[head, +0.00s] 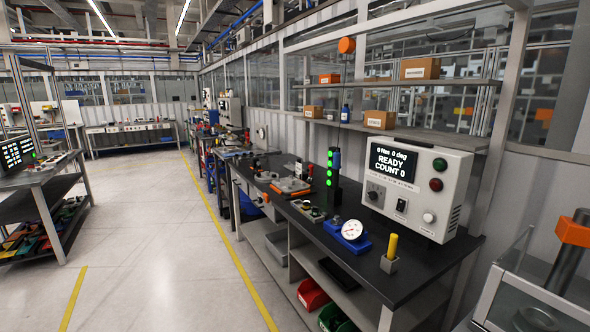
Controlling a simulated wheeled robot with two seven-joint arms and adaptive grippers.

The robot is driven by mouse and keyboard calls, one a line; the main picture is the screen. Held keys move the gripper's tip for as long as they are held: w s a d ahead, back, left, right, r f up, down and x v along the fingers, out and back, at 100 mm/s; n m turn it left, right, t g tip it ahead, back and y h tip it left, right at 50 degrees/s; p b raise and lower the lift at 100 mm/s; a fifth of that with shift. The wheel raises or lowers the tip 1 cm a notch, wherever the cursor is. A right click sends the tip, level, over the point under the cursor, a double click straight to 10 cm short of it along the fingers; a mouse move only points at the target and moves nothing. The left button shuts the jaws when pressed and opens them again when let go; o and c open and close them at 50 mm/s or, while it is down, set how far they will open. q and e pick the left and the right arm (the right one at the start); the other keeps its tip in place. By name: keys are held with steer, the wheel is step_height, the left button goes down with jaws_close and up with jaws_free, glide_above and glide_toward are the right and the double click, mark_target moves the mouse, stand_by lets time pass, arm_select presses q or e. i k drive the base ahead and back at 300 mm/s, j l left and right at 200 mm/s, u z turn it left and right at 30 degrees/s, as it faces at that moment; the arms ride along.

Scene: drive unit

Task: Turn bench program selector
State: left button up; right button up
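The bench controller is a pale grey box (450,170) at the right end of the dark-topped bench (400,275). Its screen (393,163) reads "0 Nm 0 deg READY COUNT 0". A dark round selector knob (374,192) sits at the lower left of its front; its exact pointer position is too small to tell. Beside the knob are a small black switch (401,206) and a white round knob (428,218). A green button (440,164) and a red button (436,184) are at the upper right. Neither of my grippers shows in the head view.
A dial gauge on a blue base (350,232), a yellow-handled tool in a grey block (391,250) and a green-lit stack light (333,165) stand in front of or left of the box. Shelves with cartons are above. The floor aisle (150,235) left of the bench is clear.

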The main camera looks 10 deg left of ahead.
mark_target(374, 194)
steer(key=i+j, duration=0.8)
steer(key=j, duration=0.25)
steer(key=i+j, duration=0.35)
steer(key=j, duration=0.15)
steer(key=i+j, duration=0.4)
steer(key=j, duration=0.15)
steer(key=k+z, duration=0.15)
steer(key=z, duration=0.3)
steer(key=k+z, duration=0.2)
steer(key=z, duration=0.25)
